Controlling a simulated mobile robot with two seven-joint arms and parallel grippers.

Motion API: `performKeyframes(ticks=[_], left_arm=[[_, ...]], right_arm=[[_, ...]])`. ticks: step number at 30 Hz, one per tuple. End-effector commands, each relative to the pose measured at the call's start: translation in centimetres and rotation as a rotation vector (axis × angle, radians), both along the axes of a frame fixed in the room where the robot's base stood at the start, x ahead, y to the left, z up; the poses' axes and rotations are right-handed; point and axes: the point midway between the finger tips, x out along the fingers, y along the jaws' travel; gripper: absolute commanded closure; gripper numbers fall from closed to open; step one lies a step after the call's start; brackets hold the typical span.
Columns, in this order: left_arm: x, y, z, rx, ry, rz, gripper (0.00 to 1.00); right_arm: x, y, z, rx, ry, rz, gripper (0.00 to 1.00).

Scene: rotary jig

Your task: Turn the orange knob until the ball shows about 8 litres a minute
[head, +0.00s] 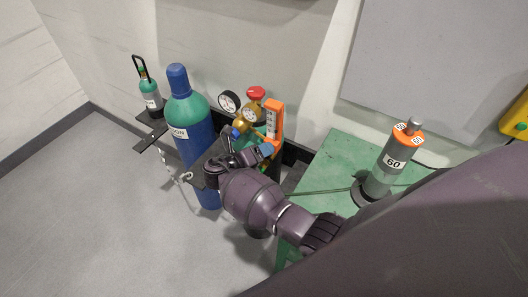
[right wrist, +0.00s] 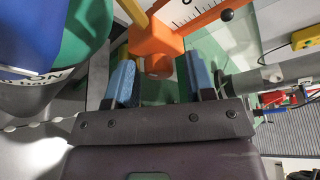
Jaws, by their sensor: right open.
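The round orange knob (right wrist: 158,66) lies between my right gripper's blue fingertips (right wrist: 161,78), with a gap on each side. My right gripper (head: 251,143) is open at the flowmeter's lower end and hides the knob in the head view. A dark ball (right wrist: 227,15) shows beside the scale; I cannot tell its reading. My left gripper is not in view.
A blue and green cylinder (head: 190,120) stands just left of my right gripper. Gauges (head: 229,102) and a red-topped valve (head: 256,92) are behind. A green table (head: 335,165) at the right bears a grey cylinder (head: 385,170) marked 60. The floor at left is clear.

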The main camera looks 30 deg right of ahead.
Motion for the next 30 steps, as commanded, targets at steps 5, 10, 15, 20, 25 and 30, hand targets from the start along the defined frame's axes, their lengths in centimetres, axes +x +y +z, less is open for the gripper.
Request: performKeyframes(ticks=[5,10,15,20,25,30], left_arm=[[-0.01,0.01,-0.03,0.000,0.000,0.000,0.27],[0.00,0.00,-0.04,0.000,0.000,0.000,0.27],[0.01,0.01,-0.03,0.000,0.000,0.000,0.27],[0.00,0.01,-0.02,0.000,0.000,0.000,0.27],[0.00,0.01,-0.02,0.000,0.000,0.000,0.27],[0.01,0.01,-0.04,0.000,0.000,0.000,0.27]], right_arm=[[-0.33,0.13,-0.42,0.040,-0.044,0.000,0.46],[-0.47,0.12,-0.35,0.128,-0.191,-0.002,0.46],[-0.53,-0.03,-0.15,0.233,-0.377,-0.002,0.46],[-0.58,-0.08,-0.01,0.330,-0.543,0.000,0.46],[-0.67,-0.19,0.08,0.426,-0.712,-0.001,0.46],[-0.78,-0.27,0.07,0.519,-0.871,0.000,0.46]])
